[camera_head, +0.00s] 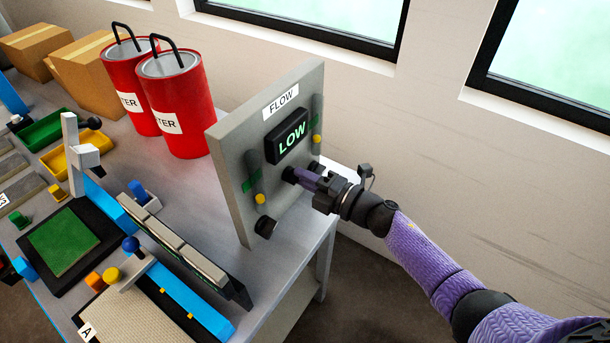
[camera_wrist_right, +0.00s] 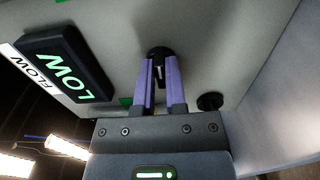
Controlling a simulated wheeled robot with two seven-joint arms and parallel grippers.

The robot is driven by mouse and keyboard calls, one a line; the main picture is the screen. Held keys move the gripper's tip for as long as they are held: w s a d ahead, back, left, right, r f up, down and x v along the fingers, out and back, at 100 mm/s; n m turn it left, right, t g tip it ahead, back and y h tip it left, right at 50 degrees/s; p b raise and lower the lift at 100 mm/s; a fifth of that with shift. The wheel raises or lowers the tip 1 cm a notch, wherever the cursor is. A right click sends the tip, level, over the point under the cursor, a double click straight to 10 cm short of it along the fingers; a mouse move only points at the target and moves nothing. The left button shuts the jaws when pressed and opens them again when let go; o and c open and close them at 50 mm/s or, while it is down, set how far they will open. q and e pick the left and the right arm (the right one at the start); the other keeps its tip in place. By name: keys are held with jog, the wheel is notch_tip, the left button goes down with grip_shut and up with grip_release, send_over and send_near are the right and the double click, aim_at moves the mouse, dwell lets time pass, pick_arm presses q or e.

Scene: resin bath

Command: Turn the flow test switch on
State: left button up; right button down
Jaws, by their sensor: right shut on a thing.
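The grey flow panel (camera_head: 232,172) stands upright on the table's right end, with a FLOW label (camera_head: 281,101) and a dark display (camera_head: 287,136) reading LOW in green. My right gripper (camera_head: 296,174) reaches the panel's face from the right, below the display. In the right wrist view its purple fingers (camera_wrist_right: 159,84) are shut on a round black knob (camera_wrist_right: 159,53) with a pale mark. The fingers cover part of this knob. A second black knob (camera_wrist_right: 210,101) sits apart from the fingers; a lower-left black knob (camera_head: 265,227) shows in the head view. My left gripper is out of view.
Two gauge strips with yellow balls (camera_head: 260,199) flank the display. Two red canisters (camera_head: 178,105) stand behind the panel. A blue-railed fixture (camera_head: 190,306) and a green pad (camera_head: 63,241) lie to the left. A wall with windows is behind; the table's edge is close below the panel.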

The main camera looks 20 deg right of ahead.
dwell(0.5)
jog(key=c, duration=0.7)
grip_release()
jog(key=shift+d, duration=0.1)
jog(key=p+v, duration=0.1)
jog(key=v, duration=0.8)
jog(key=shift+s+d, duration=0.25)
jog(key=shift+s, duration=0.1)
